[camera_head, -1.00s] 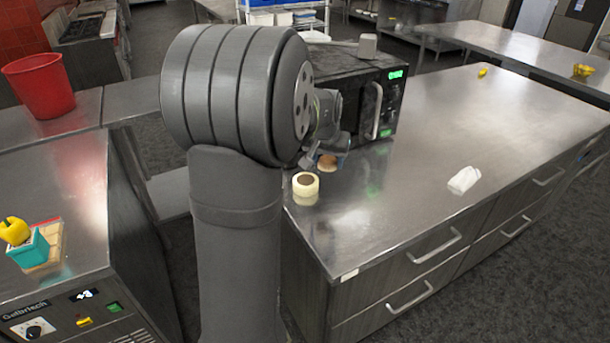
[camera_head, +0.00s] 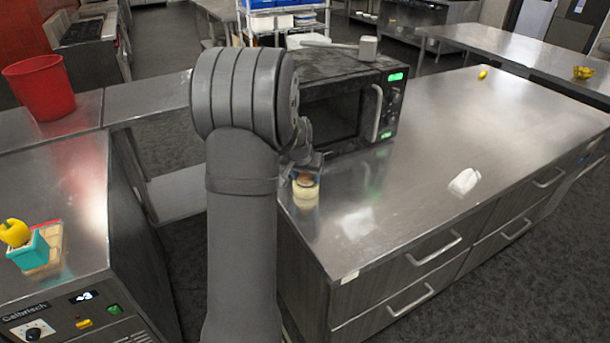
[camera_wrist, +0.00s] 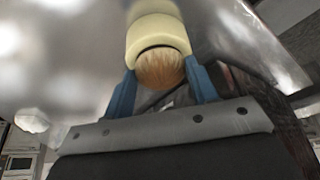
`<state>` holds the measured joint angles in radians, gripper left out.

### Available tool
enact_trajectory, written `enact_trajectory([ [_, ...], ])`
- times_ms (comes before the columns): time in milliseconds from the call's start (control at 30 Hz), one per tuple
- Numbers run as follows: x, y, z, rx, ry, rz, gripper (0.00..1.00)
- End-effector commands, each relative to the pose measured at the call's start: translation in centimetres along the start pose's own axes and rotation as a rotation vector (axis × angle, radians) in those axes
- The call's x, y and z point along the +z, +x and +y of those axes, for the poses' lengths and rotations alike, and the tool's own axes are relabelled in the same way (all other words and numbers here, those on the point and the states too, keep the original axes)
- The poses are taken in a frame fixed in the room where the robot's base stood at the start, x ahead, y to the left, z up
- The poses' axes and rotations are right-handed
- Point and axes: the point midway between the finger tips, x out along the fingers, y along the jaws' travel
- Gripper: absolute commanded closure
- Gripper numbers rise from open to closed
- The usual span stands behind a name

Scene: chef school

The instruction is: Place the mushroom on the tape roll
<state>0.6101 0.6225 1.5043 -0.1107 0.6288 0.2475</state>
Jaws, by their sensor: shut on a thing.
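The tape roll (camera_head: 306,195), pale yellow, stands on the steel counter near its left edge in the head view. It also shows in the wrist view (camera_wrist: 157,33) at the top middle. The brown mushroom (camera_head: 305,181) is at the top of the roll in the head view, and in the wrist view the mushroom (camera_wrist: 160,68) overlaps the roll's dark opening. My gripper (camera_head: 303,172) is shut on the mushroom, with a blue finger on each side in the wrist view (camera_wrist: 161,80). I cannot tell whether the mushroom touches the roll.
A black microwave (camera_head: 345,108) stands close behind the roll. A crumpled white item (camera_head: 464,182) lies farther right on the counter (camera_head: 420,205), with clear steel between. A red bucket (camera_head: 40,88) and a teal box (camera_head: 28,250) stand on the surfaces at the left.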

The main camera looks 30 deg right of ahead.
Motion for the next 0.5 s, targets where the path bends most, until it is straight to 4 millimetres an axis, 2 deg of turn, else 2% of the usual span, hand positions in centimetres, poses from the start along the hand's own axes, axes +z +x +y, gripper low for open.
enact_trajectory([
  [167,0.12,0.28,0.01,0.0,0.0,-0.001,0.69],
  [200,0.12,0.3,0.01,0.0,0.0,0.0,0.44],
  [300,0.11,0.27,0.02,0.0,0.0,0.0,0.26],
  [500,0.11,0.26,0.02,0.0,0.0,0.0,0.26],
])
